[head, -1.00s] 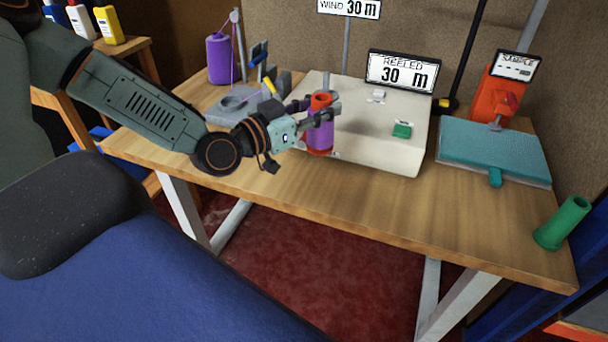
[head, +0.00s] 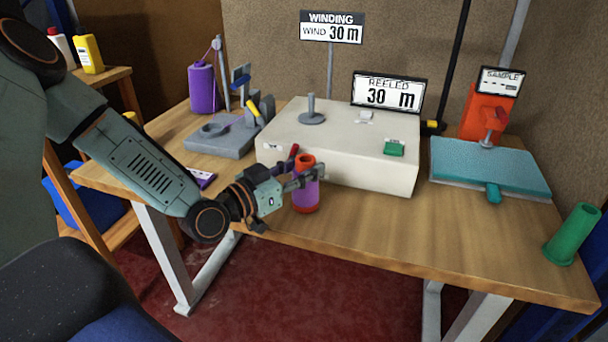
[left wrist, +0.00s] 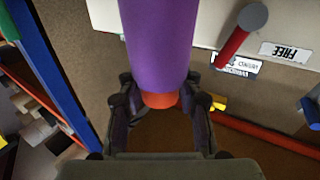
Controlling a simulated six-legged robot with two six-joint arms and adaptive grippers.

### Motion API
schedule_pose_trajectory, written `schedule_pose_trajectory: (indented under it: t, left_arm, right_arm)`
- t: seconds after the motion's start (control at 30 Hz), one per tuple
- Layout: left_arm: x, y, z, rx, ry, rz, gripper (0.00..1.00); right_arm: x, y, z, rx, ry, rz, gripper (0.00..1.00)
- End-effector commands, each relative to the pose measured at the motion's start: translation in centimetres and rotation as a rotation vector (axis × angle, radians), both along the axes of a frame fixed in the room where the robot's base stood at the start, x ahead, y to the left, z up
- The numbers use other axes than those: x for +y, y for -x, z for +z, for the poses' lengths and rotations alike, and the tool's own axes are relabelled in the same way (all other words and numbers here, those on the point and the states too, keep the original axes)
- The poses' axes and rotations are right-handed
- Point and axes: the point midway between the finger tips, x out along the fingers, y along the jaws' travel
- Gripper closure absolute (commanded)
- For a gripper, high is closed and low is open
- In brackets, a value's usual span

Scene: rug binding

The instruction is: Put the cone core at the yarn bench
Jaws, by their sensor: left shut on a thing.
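My left gripper (head: 300,180) is shut on an orange-red core wound with purple yarn (head: 306,197), upright in front of the winding machine. In the left wrist view the purple winding (left wrist: 160,40) fills the upper middle, and its orange end (left wrist: 158,99) sits between the fingers. Whether the core's bottom touches the bench I cannot tell. The wooden bench (head: 400,225) runs across the head view. The pale winding machine (head: 345,135) stands on it with a bare grey spindle (head: 311,110). My right gripper is not in view.
A green tapered tube (head: 572,235) stands at the bench's right end. A teal pad (head: 490,168) lies behind it. A grey fixture (head: 222,138) and a purple yarn cone (head: 203,90) stand at left. The front strip of bench right of the core is clear.

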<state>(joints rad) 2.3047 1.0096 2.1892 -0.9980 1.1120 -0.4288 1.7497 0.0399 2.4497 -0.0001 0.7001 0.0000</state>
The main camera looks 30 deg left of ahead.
Motion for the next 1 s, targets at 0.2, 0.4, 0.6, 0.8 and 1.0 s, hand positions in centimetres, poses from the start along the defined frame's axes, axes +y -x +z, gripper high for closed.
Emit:
schedule_pose_trajectory:
  t: [0.2, 0.4, 0.6, 0.8, 1.0]
  left_arm:
    - [0.01, -0.04, 0.11, -0.002, 0.000, 0.000, 0.97]
    - [0.01, -0.02, -0.28, -0.001, -0.001, 0.000, 0.63]
    - [0.01, -0.03, -0.22, -0.001, -0.001, 0.000, 0.46]
    - [0.01, -0.02, -0.22, -0.001, -0.001, 0.000, 0.43]
    - [0.01, -0.03, 0.09, -0.002, 0.000, 0.000, 0.43]
  right_arm:
    - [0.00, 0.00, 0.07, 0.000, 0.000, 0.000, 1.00]
    - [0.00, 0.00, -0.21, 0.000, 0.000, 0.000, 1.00]
    - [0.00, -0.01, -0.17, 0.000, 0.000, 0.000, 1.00]
    - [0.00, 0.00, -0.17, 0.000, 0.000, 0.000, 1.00]
    - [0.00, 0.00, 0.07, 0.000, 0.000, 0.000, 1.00]
